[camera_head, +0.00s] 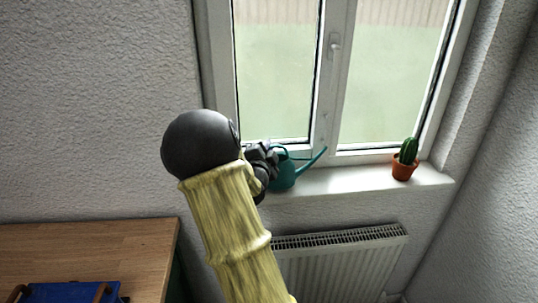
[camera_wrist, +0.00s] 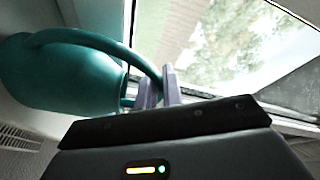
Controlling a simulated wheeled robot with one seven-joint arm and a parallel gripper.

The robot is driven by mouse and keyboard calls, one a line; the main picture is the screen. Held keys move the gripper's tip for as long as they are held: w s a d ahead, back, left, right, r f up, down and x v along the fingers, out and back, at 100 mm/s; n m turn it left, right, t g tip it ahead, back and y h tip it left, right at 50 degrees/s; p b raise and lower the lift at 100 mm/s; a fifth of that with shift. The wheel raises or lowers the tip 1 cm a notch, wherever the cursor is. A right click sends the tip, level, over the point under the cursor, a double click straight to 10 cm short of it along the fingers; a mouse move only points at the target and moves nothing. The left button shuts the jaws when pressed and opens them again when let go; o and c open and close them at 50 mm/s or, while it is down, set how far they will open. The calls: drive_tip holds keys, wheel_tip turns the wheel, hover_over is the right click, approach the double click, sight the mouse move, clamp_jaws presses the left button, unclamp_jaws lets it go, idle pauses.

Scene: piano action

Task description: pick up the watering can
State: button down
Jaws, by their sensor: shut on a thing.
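The watering can (camera_head: 285,177) is teal green and stands at the window sill in the head view, with its spout pointing up to the right. My gripper (camera_head: 268,156) is at its left side, partly hidden by my dark wrist and yellow arm. In the wrist view the can (camera_wrist: 62,78) fills the left side, and its curved handle runs to the fingers. My gripper (camera_wrist: 160,88) is shut on the can's handle there. I cannot tell whether the can's base touches the sill.
A cactus in an orange pot (camera_head: 404,167) stands farther right on the white sill (camera_head: 350,181). The closed window (camera_head: 330,80) is right behind the can. A radiator (camera_head: 340,262) is below the sill. A wooden desk (camera_head: 80,250) with a blue object (camera_head: 75,293) is at lower left.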

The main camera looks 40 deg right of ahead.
wheel_tip(320, 180, up, 6)
drive_tip(key=shift+f+b, duration=0.1)
drive_tip(key=shift+b, duration=0.2)
drive_tip(key=s+a+b, duration=0.3)
drive_tip(key=s+a, duration=0.2)
drive_tip(key=s, duration=0.3)
drive_tip(key=s+a+b, duration=0.4)
drive_tip(key=s+a, duration=0.1)
drive_tip(key=s, duration=0.3)
drive_tip(key=shift+s+a+f, duration=0.15)
drive_tip(key=shift+s+f, duration=0.05)
drive_tip(key=shift+s, duration=0.1)
drive_tip(key=shift+w, duration=0.1)
